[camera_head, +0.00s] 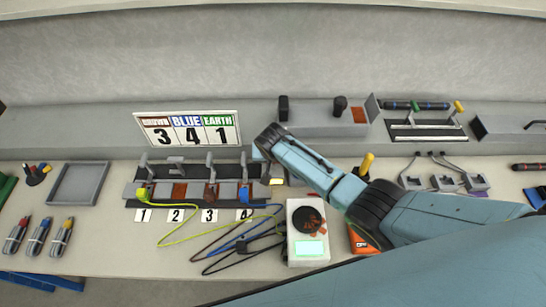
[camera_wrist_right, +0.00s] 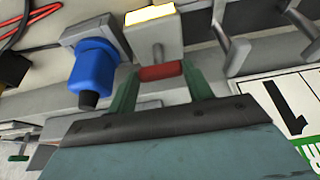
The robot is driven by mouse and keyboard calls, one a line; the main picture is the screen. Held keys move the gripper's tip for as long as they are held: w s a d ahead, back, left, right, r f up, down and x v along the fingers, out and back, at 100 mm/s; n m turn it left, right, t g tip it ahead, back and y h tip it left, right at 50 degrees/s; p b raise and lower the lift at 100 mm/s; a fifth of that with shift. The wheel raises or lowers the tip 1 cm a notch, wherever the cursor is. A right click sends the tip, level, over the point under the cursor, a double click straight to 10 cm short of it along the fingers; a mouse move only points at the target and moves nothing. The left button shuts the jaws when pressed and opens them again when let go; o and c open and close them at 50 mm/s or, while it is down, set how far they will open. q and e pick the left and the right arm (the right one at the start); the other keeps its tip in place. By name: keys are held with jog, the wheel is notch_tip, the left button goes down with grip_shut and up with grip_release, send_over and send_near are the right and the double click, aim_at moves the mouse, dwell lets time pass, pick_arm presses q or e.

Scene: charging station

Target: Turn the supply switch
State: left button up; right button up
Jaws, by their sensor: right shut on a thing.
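The supply switch is a small pale box (camera_wrist_right: 153,32) with a lit yellow lamp face (camera_wrist_right: 150,13). Its red handle (camera_wrist_right: 160,72) shows in the right wrist view. My right gripper (camera_wrist_right: 160,74) has its two green fingers on either end of the red handle, shut on it. In the head view, the lit lamp face (camera_head: 277,181) shows just below my right gripper (camera_head: 263,160), at the right end of the terminal row. There the wrist hides the handle, and the fingers are hard to make out. My left gripper is not in view.
A blue plug (camera_wrist_right: 93,66) sits beside the switch. The terminal row (camera_head: 171,190) has several grey levers and numbered cards. A sign reading 3 4 1 (camera_head: 188,130) stands behind. A meter (camera_head: 307,232) and loose cables (camera_head: 232,248) lie in front.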

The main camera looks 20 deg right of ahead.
dwell(0.4)
jog(key=o, duration=1)
jog(key=p+v, duration=0.2)
jog(key=v, duration=1.1)
jog(key=shift+s+a+r, duration=0.1)
jog(key=shift+s+r, duration=0.05)
